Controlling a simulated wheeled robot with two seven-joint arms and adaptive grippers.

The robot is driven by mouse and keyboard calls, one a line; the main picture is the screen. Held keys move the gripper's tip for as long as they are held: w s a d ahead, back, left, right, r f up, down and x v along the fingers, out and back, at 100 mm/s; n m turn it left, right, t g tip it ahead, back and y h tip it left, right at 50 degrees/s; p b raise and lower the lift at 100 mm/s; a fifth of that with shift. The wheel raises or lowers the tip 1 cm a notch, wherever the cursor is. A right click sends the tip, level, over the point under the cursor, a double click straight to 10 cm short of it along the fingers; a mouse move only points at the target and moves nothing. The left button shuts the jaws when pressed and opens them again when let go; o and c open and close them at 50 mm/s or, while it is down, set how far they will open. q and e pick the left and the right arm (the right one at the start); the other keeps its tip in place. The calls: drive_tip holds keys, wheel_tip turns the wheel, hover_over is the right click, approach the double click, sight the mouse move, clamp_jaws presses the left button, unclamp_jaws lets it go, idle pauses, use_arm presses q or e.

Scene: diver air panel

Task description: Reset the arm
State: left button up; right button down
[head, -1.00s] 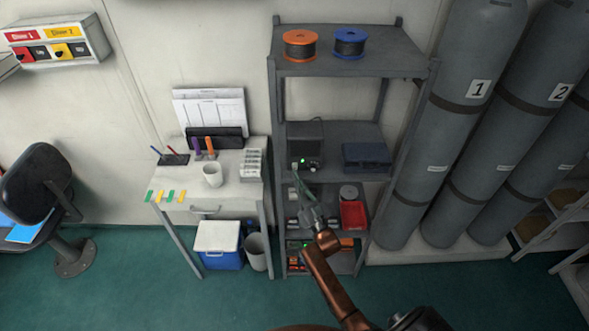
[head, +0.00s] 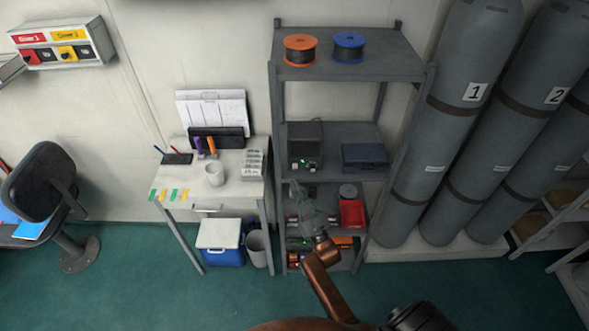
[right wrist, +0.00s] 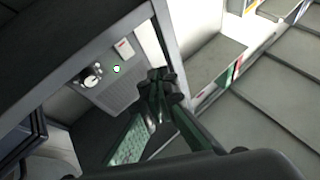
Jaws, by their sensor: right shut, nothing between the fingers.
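My right arm reaches up from the bottom of the head view. Its gripper (head: 302,197) is in front of the grey shelf rack (head: 273,160), just below the shelf that holds a dark box. The gripper's fingers are shut with nothing between them. In the right wrist view the closed fingers (right wrist: 158,82) point toward the dark box (right wrist: 112,88) with a small green light and a knob, apart from it as far as I can tell. The same dark box (head: 304,143) shows in the head view. My left gripper is not in view.
Orange (head: 299,50) and blue (head: 348,47) spools stand on top. Tall grey cylinders (head: 440,130) are at right; a white table (head: 228,185) is at left. The floor in front is clear.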

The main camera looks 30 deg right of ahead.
wheel_tip(320, 180, down, 24)
drive_tip(key=s+a+r+g, duration=0.1)
drive_tip(key=s+a+g, duration=0.1)
drive_tip(key=g, duration=0.4)
drive_tip(key=s+f+g, duration=0.2)
drive_tip(key=s+f, duration=0.2)
drive_tip(key=f, duration=0.3)
drive_tip(key=s+a+f+n+g+y, duration=0.1)
drive_tip(key=s+f+g, duration=0.1)
drive_tip(key=s+f, duration=0.35)
drive_tip(key=s+f+g, duration=0.2)
drive_tip(key=f, duration=0.7)
drive_tip(key=s+f+g, duration=0.5)
drive_tip(key=s+f, duration=1)
drive_tip(key=s, duration=0.4)
drive_tip(key=s+f+g, duration=0.3)
drive_tip(key=s, duration=0.9)
drive_tip(key=s+f+n+g, duration=0.1)
drive_tip(key=s+f+g, duration=0.2)
drive_tip(key=s, duration=0.9)
drive_tip(key=shift+s+a+f+n, duration=0.2)
drive_tip(key=shift+s+f+n, duration=0.1)
drive_tip(key=shift+f, duration=0.2)
drive_tip(key=shift+w, duration=0.1)
